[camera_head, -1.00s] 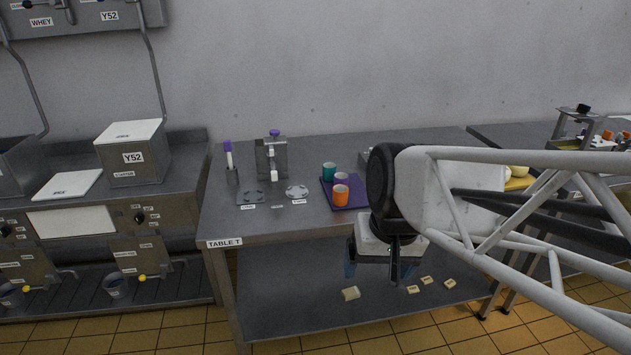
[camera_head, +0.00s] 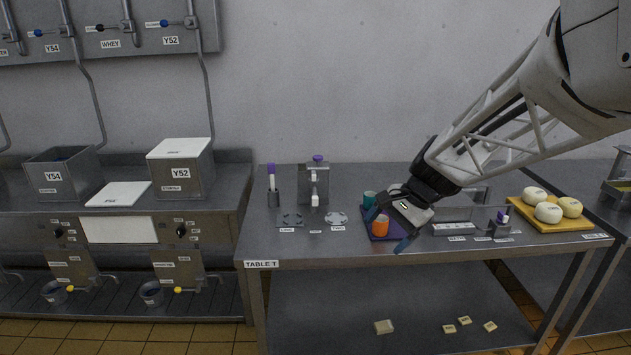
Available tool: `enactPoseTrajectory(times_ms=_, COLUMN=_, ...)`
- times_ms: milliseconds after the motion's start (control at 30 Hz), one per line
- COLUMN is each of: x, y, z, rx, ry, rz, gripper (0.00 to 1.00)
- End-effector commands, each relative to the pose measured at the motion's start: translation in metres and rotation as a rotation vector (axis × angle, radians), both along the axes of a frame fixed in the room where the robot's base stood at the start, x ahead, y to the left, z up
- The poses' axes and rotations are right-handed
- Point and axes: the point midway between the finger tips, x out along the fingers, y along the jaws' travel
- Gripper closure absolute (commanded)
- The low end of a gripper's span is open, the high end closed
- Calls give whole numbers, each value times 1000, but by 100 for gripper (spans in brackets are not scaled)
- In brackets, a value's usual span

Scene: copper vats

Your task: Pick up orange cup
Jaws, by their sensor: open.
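My gripper (camera_head: 393,226) is over the right side of the tray, tilted down and to the left. I cannot tell whether a finger touches the cup. A teal cup (camera_head: 369,198) stands behind the orange one. Part of the tray and any further cup on it are hidden by my gripper.
To the right are a white-topped block (camera_head: 453,229) and a yellow board (camera_head: 521,216) with pale round cheeses. The table's front left is clear.

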Motion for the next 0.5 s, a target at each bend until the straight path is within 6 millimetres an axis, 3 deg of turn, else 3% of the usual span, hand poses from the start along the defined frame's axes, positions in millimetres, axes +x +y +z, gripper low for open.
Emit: enactPoseTrajectory(times_ms=500, x=121, y=-34, z=-46, rx=266, ry=173, rz=-309, gripper=15)
